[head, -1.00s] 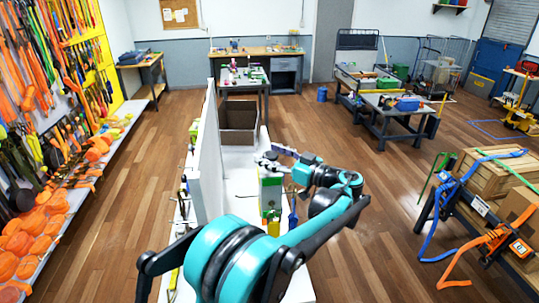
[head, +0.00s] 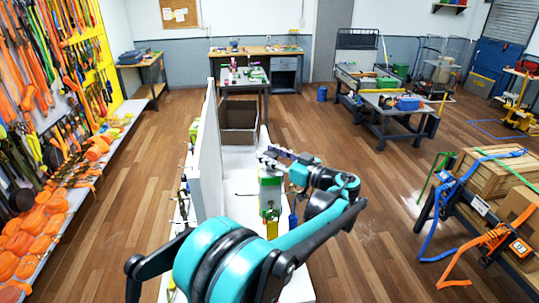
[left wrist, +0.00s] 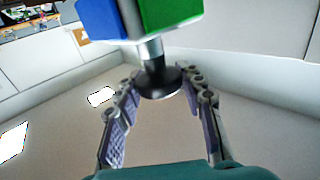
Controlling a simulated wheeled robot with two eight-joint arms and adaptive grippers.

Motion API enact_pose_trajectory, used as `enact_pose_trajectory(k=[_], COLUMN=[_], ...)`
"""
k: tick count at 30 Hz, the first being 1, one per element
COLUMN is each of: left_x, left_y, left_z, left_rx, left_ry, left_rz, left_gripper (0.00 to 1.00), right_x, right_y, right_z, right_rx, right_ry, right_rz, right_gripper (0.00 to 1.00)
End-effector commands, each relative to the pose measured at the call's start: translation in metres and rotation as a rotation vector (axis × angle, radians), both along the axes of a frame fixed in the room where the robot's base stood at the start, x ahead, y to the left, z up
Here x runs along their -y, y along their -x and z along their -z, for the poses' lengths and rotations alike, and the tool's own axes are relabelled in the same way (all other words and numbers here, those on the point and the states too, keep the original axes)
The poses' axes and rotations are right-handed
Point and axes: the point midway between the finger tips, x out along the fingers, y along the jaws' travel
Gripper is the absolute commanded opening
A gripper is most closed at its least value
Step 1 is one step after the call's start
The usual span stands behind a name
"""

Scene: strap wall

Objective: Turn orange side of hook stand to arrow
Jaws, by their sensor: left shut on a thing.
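The hook stand (head: 269,188) is on the white bench beside the white upright panel. Its block shows a pale face and a green face in the head view, with yellow and blue straps hanging at its lower right. In the left wrist view its block (left wrist: 140,18) shows a blue and a green face, above a metal post with a black round knob (left wrist: 160,82). My left gripper (head: 275,156) is at the top of the stand, its fingers (left wrist: 162,100) on either side of the knob. I cannot make out an orange face or an arrow. My right gripper is not in view.
The white panel (head: 207,150) stands close to the left of the stand. An open brown box (head: 238,135) is behind it on the bench. A wall of orange straps is at far left. Wooden crates (head: 492,178) with straps are on a cart at right.

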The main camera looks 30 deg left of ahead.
Motion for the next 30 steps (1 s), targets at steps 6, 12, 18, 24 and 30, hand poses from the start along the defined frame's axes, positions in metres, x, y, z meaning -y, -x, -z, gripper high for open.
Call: enact_pose_trajectory(k=[6, 12, 18, 24, 30], left_x=[-0.0002, -0.0006, -0.0013, -0.0026, -0.0034], left_y=[0.0016, 0.002, 0.0025, 0.0027, 0.0026], left_z=[-0.0003, -0.0003, -0.0005, -0.0005, -0.0002], left_rx=[0.0, 0.001, 0.0, 0.001, 0.001], left_ry=[-0.001, -0.001, 0.0, 0.0, 0.0], left_rz=[0.142, 0.325, 0.512, 0.7, 0.887], left_gripper=[0.0, 0.0, 0.0, 0.0, 0.0], right_x=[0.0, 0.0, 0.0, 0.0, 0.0], right_y=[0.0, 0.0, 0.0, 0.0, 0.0], right_z=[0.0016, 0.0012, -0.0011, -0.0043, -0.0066], right_rx=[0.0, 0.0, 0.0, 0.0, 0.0], right_ry=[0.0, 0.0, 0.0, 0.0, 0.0], right_rz=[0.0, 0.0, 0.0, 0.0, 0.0], right_gripper=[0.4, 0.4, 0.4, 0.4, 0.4])
